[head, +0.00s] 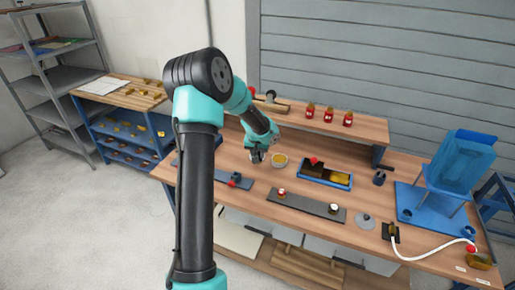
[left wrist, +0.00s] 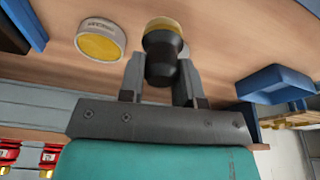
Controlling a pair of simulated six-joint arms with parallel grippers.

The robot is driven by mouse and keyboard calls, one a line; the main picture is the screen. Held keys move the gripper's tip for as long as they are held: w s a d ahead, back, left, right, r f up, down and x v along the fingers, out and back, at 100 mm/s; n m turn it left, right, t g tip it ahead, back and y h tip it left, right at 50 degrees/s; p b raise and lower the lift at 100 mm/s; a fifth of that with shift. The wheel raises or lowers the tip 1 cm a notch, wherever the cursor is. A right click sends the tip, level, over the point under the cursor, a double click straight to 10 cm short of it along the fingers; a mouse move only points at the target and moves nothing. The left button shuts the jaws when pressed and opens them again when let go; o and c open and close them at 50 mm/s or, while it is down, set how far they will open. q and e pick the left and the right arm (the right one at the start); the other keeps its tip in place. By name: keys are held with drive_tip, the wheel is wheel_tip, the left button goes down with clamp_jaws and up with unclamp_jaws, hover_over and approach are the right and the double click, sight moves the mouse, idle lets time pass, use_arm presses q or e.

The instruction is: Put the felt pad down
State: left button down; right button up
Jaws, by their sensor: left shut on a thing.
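My left gripper (head: 257,157) is over the workbench, just left of a round tin (head: 280,160) with a yellow inside. In the left wrist view, the gripper (left wrist: 163,75) is shut on the felt pad (left wrist: 163,45), a dark rounded handle with a yellowish end facing away from the gripper. The tin also shows there (left wrist: 101,40), beside the pad and apart from it. Whether the pad touches the bench is unclear. In the head view the gripper and arm mostly hide the pad. My right gripper is not in view.
A blue tray (head: 302,178) with dark and amber blocks lies right of the tin. Grey strips (head: 325,212) lie in front. A raised shelf (head: 365,127) with red bottles (head: 329,114) stands behind. A blue bin (left wrist: 275,88) is near the gripper in the left wrist view.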

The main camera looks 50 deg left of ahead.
use_arm(q)
drive_tip(key=w+a, duration=0.3)
drive_tip(key=a, duration=0.1)
drive_tip(key=w+a, duration=0.2)
drive_tip(key=shift+w+a+f, duration=0.15)
drive_tip(key=shift+w+f, duration=0.15)
drive_tip(key=shift+f, duration=0.1)
drive_tip(key=shift+w+a, duration=0.15)
drive_tip(key=shift+w+a+f, duration=0.1)
drive_tip(key=shift+f, duration=1.65)
drive_tip(key=shift+f, duration=0.2)
drive_tip(key=c, duration=0.8)
unclamp_jaws()
drive_tip(key=shift+r, duration=0.15)
